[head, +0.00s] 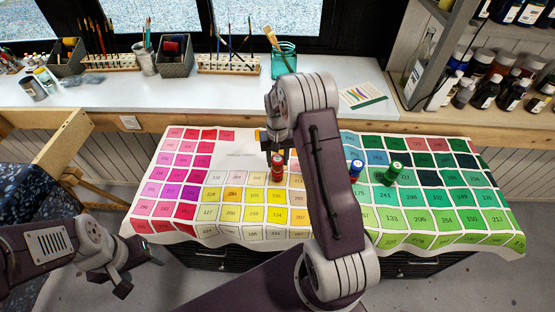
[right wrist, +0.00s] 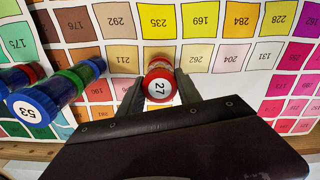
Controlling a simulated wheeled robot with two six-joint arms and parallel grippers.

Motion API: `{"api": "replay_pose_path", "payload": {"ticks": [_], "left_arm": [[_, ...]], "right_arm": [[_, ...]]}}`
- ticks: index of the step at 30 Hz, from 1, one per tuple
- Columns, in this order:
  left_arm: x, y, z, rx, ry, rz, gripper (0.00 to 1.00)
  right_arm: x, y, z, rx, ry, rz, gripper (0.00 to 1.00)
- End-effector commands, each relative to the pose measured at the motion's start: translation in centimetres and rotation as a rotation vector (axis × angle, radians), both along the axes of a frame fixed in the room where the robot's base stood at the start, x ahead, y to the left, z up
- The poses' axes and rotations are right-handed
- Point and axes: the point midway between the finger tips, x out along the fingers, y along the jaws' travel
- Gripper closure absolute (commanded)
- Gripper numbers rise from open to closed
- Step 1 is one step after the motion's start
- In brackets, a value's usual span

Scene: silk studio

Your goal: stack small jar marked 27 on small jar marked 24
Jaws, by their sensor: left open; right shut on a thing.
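The small jar marked 27 (right wrist: 158,88) has a red lid with a white label and shows between the fingers of my right gripper (right wrist: 160,92). In the head view this red jar (head: 277,168) is under my right gripper (head: 276,152), over the colour chart; I cannot tell if its base touches. A blue-lidded jar (head: 355,170) and a green-lidded jar (head: 393,174) stand to its right. In the wrist view a blue lid reads 53 (right wrist: 32,108). I cannot read 24 on any jar. My left gripper (head: 119,284) is open and empty at lower left.
The numbered colour chart (head: 230,213) covers the table, with much clear room at left and front. My right arm hides part of its middle. Behind is a white counter (head: 215,95) with brushes and a teal glass jar (head: 284,62). A bottle shelf (head: 480,55) stands at back right.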

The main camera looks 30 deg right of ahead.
Motion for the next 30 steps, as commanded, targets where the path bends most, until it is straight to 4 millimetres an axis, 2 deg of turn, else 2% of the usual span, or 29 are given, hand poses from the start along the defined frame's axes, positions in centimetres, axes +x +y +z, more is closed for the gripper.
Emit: {"api": "replay_pose_path", "payload": {"ticks": [24, 25, 27, 30], "left_arm": [[0.0, 0.0, -0.6, 0.000, 0.000, 0.000, 0.34], [0.0, 0.0, -0.6, 0.000, 0.000, 0.000, 0.34], [0.0, 0.0, -0.6, 0.000, 0.000, 0.000, 0.34], [0.0, 0.0, -0.6, 0.000, 0.000, 0.000, 0.34]], "right_arm": [[0.0, 0.0, -1.2, 0.000, 0.001, 0.000, 1.00], [0.0, 0.0, -1.1, 0.000, 0.001, 0.000, 0.54], [0.0, 0.0, -1.1, 0.000, 0.001, 0.000, 0.34], [0.0, 0.0, -1.1, 0.000, 0.001, 0.000, 0.34]]}}
